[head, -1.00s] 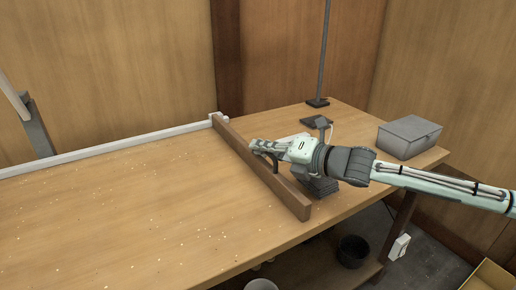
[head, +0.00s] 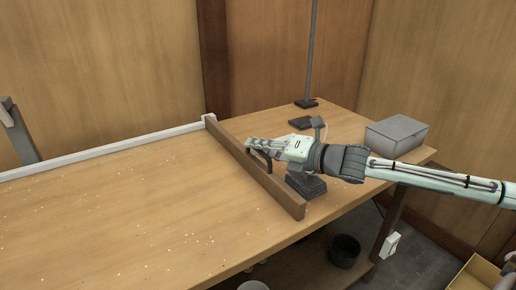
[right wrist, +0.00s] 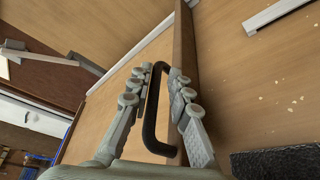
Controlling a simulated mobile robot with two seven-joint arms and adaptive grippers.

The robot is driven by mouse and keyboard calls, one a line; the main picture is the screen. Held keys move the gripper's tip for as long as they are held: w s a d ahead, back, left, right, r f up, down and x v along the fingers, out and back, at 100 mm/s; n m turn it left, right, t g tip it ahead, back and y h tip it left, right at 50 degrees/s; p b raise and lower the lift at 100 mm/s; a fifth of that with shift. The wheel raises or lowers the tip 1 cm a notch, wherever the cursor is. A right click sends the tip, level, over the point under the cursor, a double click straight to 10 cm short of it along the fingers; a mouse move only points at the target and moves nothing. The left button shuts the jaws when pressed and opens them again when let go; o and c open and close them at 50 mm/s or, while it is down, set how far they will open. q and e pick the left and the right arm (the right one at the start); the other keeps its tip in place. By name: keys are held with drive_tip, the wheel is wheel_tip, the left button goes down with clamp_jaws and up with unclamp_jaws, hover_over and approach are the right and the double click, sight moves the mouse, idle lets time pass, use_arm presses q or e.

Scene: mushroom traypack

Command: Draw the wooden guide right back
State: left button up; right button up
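The wooden guide (head: 255,165) is a long brown bar lying across the table, from the white rail at the back to near the front edge. Its black loop handle (head: 263,158) is partly hidden behind my right gripper (head: 253,146). In the right wrist view, the handle (right wrist: 151,115) stands between the two fingers of the right gripper (right wrist: 160,72). The fingers are apart, with wood showing between the left finger and the handle. The guide (right wrist: 182,50) runs behind the right finger. My left gripper is not in view.
The table (head: 120,215) is bare but for pale specks left of the guide. A white rail (head: 100,148) edges its back. Right of the guide are a dark block (head: 306,185), a stand with a pole (head: 306,102) and a grey box (head: 396,135). A dark bucket (head: 343,250) is below.

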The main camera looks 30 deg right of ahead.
drive_tip(key=shift+s, duration=0.1)
drive_tip(key=shift+v, duration=3.7)
